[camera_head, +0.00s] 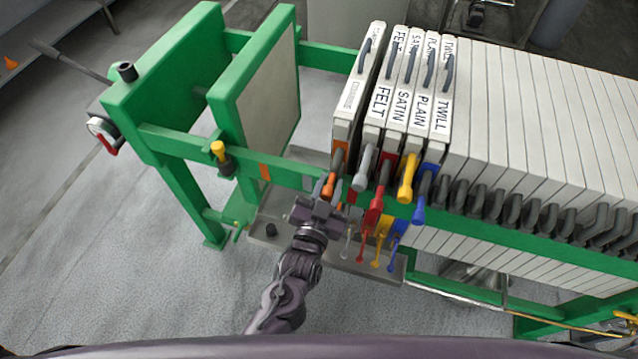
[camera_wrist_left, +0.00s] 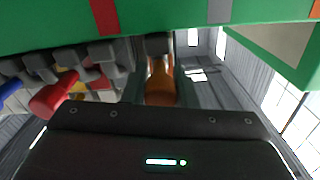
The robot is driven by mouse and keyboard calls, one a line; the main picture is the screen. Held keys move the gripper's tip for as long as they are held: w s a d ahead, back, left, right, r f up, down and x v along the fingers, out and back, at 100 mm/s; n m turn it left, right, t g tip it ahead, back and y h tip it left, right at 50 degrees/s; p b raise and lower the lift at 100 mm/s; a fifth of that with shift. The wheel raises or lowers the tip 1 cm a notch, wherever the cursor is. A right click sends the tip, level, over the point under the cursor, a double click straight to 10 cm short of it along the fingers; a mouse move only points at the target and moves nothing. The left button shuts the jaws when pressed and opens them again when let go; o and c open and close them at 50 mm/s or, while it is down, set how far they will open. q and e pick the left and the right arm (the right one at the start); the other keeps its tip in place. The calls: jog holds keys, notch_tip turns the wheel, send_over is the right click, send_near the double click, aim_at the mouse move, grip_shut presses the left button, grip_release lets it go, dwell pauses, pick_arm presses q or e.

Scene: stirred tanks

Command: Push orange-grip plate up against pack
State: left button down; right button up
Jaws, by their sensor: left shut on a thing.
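The orange-grip plate (camera_head: 352,97) hangs on the green rails at the left end of the row of plates. A narrow dark gap shows between it and the pack's first plate, labelled FELT (camera_head: 380,104). My left gripper (camera_head: 329,193) is shut on the orange grip (camera_head: 335,172) at the plate's lower front; the grip also shows in the left wrist view (camera_wrist_left: 160,82), partly hidden by the gripper body. The pack (camera_head: 500,110) stands to the right, its front plates with grey, red, yellow and blue grips. My right gripper is not in view.
A green-framed pressing plate (camera_head: 262,90) stands to the left, with free space before the orange-grip plate. The green side rail (camera_head: 270,165) runs along the front. A grey tray (camera_head: 285,236) lies below, with several coloured handles above it.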

pick_arm(q)
jog(key=shift+s+d, duration=0.25)
jog(key=shift+d, duration=0.35)
jog(key=shift+s+d, duration=0.2)
jog(key=shift+d, duration=0.4)
jog(key=c, duration=1.5)
grip_release()
jog(key=o, duration=0.3)
jog(key=shift+d, duration=0.15)
jog(key=shift+o, duration=0.2)
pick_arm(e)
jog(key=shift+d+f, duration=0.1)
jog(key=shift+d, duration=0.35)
pick_arm(q)
jog(key=b+v, duration=0.1)
jog(key=v, duration=0.6)
jog(key=shift+s+b, duration=0.35)
jog(key=shift+b, duration=0.05)
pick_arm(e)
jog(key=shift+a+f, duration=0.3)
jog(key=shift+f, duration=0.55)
